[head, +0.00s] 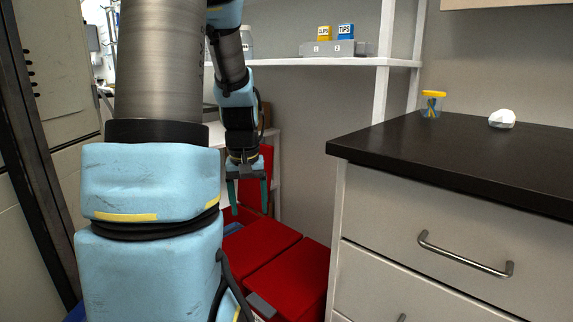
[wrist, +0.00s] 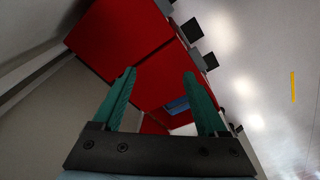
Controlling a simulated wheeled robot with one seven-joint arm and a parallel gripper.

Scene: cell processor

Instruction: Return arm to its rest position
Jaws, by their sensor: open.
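My arm, clad in light blue covers, fills the left of the head view and hangs down past the shelf. My gripper (head: 248,192) points downward above the red bins, left of the dark-topped counter. In the wrist view its two green fingers (wrist: 160,95) stand wide apart with nothing between them. It is open and empty. Red bin surfaces show beyond the fingers.
Red bins (head: 290,283) stand low beside the drawer cabinet (head: 440,235). Its black counter (head: 470,150) holds a yellow-lidded jar (head: 432,104) and a white crumpled item (head: 502,119). A white shelf (head: 300,61) carries a grey rack (head: 332,49) with yellow and blue boxes.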

